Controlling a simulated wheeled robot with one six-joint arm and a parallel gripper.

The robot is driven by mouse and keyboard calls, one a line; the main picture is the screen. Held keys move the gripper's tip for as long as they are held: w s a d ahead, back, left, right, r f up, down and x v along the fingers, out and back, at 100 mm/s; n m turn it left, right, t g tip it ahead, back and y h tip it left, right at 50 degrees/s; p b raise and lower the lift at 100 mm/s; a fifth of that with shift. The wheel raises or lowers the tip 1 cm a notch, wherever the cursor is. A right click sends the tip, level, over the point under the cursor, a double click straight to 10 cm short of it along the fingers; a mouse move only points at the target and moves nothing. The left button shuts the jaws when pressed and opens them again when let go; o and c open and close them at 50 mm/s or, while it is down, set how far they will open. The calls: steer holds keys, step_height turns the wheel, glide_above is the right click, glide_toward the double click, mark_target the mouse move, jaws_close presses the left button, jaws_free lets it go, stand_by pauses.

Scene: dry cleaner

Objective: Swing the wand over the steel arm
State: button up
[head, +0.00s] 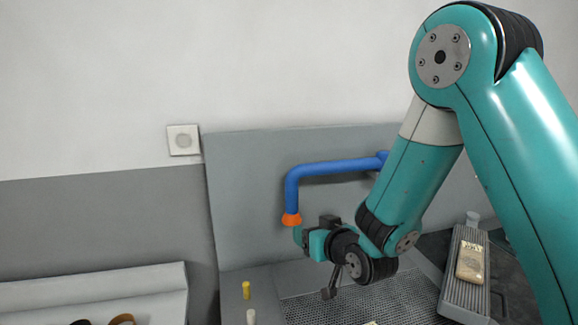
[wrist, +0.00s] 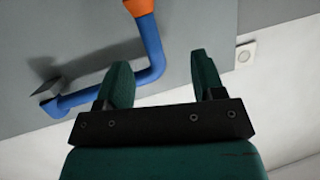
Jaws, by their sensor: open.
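The wand is a blue bent pipe (head: 330,167) against the grey back panel, with an orange tip (head: 291,219) pointing down at its left end. In the wrist view the blue pipe (wrist: 150,45) passes behind the left finger, and its orange tip (wrist: 138,7) is at the top edge. My gripper (head: 300,237) is just below the orange tip in the head view. In the wrist view my gripper (wrist: 163,78) has its fingers apart with nothing between them. I cannot tell for sure which part is the steel arm; a perforated metal surface (head: 300,284) lies below my gripper.
A ribbed grey tray (head: 449,283) with a tan packet (head: 470,263) is at right. A yellow peg (head: 246,290) and a white peg (head: 251,316) stand at the lower left of the perforated surface. A pale ledge (head: 150,284) is farther left.

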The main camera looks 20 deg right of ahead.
mark_target(295, 193)
steer(key=w+t+p, duration=0.1)
steer(key=w+p, duration=0.3)
steer(key=w, duration=0.1)
steer(key=w+r+t+p, duration=0.1)
steer(key=w+p, duration=0.3)
steer(key=w, duration=0.2)
steer(key=w+r+t+p, duration=0.1)
steer(key=w+p, duration=0.3)
steer(key=w, duration=0.2)
steer(key=shift+w+a+r, duration=0.1)
steer(key=shift+a+r, duration=0.05)
steer(key=shift+r, duration=0.05)
steer(key=shift+w+a+f+p, duration=0.1)
steer(key=shift+w+p, duration=0.25)
steer(key=shift+w, duration=0.2)
jaws_close()
